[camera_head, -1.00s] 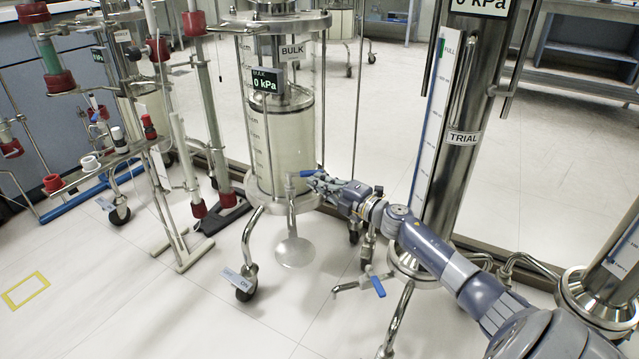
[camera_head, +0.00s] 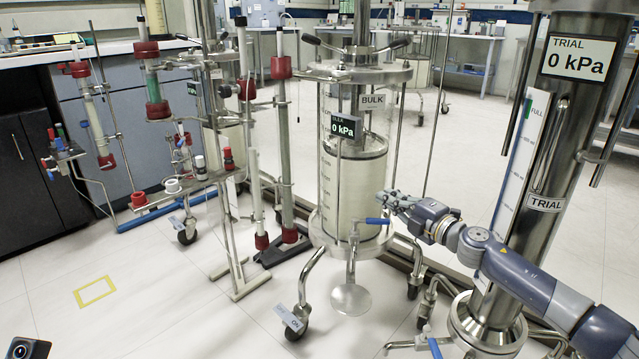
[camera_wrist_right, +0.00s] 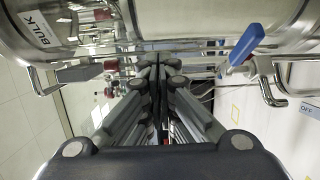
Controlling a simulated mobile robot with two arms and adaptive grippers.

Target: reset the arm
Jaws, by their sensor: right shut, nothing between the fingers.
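My right arm comes in from the right in the head view. Its gripper (camera_head: 386,197) is shut and empty beside the lower part of the BULK column (camera_head: 340,190), just above a blue valve handle (camera_head: 377,221). The right wrist view shows the shut fingers (camera_wrist_right: 157,62) meeting in the middle, with the column (camera_wrist_right: 200,18) across the top. The blue handle (camera_wrist_right: 247,43) is to the right of the fingertips there, apart from them in the picture. My left gripper is not in view.
The steel TRIAL column (camera_head: 535,175) stands behind my right forearm. A rack with red-capped tubes (camera_head: 185,180) stands left of the BULK column. A wheeled foot (camera_head: 296,325) sits below it. Open floor (camera_head: 130,260) lies at the front left, with a yellow outline (camera_head: 95,290).

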